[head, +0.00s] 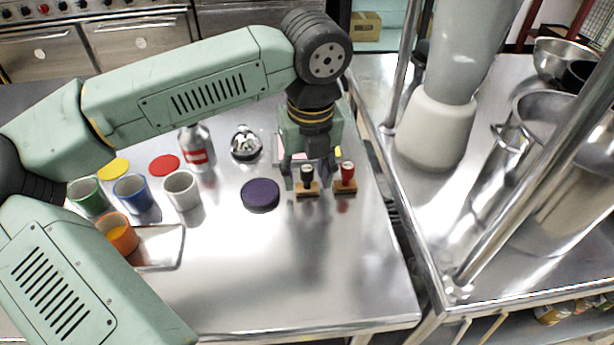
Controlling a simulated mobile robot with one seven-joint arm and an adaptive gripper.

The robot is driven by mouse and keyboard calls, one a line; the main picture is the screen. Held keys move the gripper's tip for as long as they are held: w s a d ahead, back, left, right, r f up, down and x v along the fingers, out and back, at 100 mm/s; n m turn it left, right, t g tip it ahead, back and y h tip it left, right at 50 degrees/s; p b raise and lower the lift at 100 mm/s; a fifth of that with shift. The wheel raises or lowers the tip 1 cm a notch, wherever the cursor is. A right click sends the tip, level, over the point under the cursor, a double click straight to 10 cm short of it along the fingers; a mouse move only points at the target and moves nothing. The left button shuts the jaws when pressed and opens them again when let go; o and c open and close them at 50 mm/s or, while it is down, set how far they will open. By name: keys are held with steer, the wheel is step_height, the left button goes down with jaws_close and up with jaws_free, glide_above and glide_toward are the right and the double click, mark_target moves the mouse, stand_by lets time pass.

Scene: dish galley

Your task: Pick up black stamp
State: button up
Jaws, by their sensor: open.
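The black stamp (307,179) has a dark knob handle on a wooden base and stands upright on the steel table (300,285). A similar stamp with a red handle (346,176) stands just to its right. My gripper (308,184) comes down from above, open, with its fingers at or just behind the black stamp. From this view I cannot tell whether the fingers touch it. My gripper partly hides what lies behind the stamps.
A dark purple round pad (260,195) lies left of the stamps. Several cups, including a white cup (181,190), a bottle (196,148) and a silver-black object (245,143) stand further left. The front of the table is clear. A metal post (540,150) rises at right.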

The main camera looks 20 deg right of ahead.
steer(key=shift+f, duration=0.15)
jaws_close()
stand_by(0.5)
